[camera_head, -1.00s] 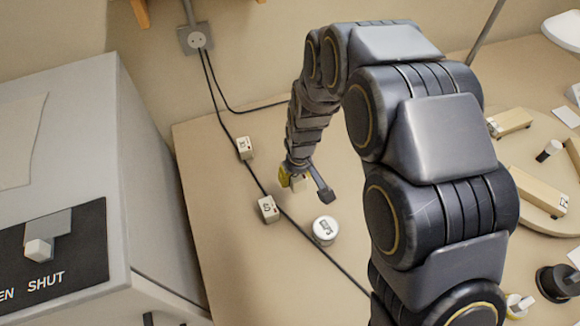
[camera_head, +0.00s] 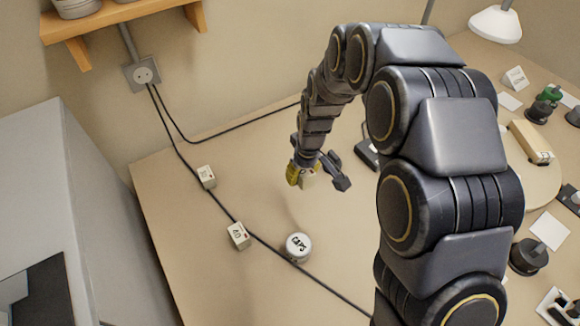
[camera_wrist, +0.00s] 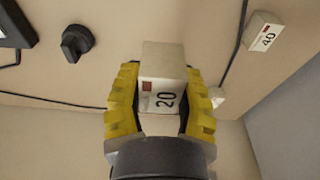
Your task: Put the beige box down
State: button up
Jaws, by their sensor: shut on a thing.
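My gripper (camera_head: 317,178) is shut on a beige box (camera_wrist: 163,68) marked 20. In the wrist view, the box sits between the yellow finger pads, its label facing the camera. In the head view, only a small part of the box (camera_head: 307,181) shows between the fingers. The gripper is over the bench (camera_head: 200,280), behind and to the right of the round tin. I cannot tell how high the box is above the bench.
Two similar boxes, one at the back (camera_head: 206,176) and one nearer (camera_head: 239,235), lie by a black cable at left. A white tin marked CAPS (camera_head: 298,246) stands by the cable. A black knob (camera_wrist: 77,41) shows in the wrist view.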

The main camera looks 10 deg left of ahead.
jog(key=w+a+f, duration=0.1)
jog(key=w+f, duration=0.1)
jog(key=w, duration=0.1)
jog(key=w+a+f, duration=0.2)
jog(key=w+f, duration=0.1)
jog(key=w, duration=0.1)
jog(key=w+a+f, duration=0.1)
jog(key=w+f, duration=0.2)
jog(key=w, duration=0.1)
jog(key=shift+w+a+f, duration=0.15)
jog(key=shift+a+f, duration=0.1)
jog(key=shift+a, duration=0.15)
jog(key=shift+w+a+f, duration=0.15)
jog(key=shift+w+f, duration=0.05)
jog(key=shift+w, duration=0.15)
jog(key=shift+w+f, duration=0.2)
jog(key=shift+f, duration=0.25)
jog(key=shift+a+f, duration=0.1)
jog(key=shift+f, duration=1.35)
jog(key=o, duration=1)
jog(key=shift+f, duration=0.15)
